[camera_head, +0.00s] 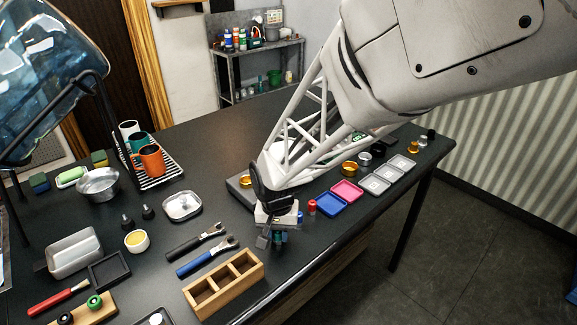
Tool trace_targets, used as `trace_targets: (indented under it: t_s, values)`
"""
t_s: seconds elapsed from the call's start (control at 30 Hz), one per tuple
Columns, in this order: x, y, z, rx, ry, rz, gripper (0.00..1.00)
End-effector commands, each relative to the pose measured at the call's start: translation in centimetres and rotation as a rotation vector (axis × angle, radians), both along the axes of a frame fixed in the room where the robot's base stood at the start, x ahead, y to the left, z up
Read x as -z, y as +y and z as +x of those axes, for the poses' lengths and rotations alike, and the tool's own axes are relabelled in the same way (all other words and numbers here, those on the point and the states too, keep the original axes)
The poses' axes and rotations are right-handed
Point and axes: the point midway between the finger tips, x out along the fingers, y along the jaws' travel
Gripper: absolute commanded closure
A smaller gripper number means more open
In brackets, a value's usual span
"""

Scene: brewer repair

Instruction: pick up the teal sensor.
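A small teal piece, apparently the teal sensor (279,237), stands on the dark table near its front edge, partly hidden by my gripper. My gripper (272,239) points down right over it, with one fingertip at its left side. The other finger is hard to make out, so I cannot tell whether the fingers touch the teal piece or are closed on it. A red sensor-like piece (311,207) and a small blue one (299,217) stand close by on the right.
A wooden compartment box (224,284) lies to the left of my gripper, with blue-handled (204,262) and black-handled (196,243) wrenches behind it. Blue (331,203), pink (347,190) and grey trays (375,184) line the right side. The table's front edge is close.

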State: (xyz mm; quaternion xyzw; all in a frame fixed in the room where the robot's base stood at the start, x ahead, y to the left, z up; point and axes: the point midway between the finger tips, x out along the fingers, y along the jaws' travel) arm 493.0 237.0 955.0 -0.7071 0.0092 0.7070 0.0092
Motion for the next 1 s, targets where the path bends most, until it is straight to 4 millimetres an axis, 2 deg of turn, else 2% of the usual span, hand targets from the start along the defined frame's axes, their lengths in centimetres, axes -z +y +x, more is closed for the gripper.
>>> trace_targets:
  t_s: [0.03, 0.1, 0.47, 0.67, 0.8, 1.0]
  values:
    - [0.0, 0.0, 0.0, 0.0, 0.0, 0.0, 0.92]
    - [0.0, 0.0, 0.0, 0.0, 0.0, 0.0, 0.98]
    - [-0.3, 0.0, 0.0, 0.0, 0.0, 0.0, 0.98]
    - [-1.7, 0.0, 0.0, 0.0, -0.002, 0.001, 0.98]
    - [-3.5, 0.0, 0.0, 0.0, -0.003, 0.002, 0.98]
    - [-3.8, -1.0, -2.1, 0.0, -0.001, 0.0, 0.98]
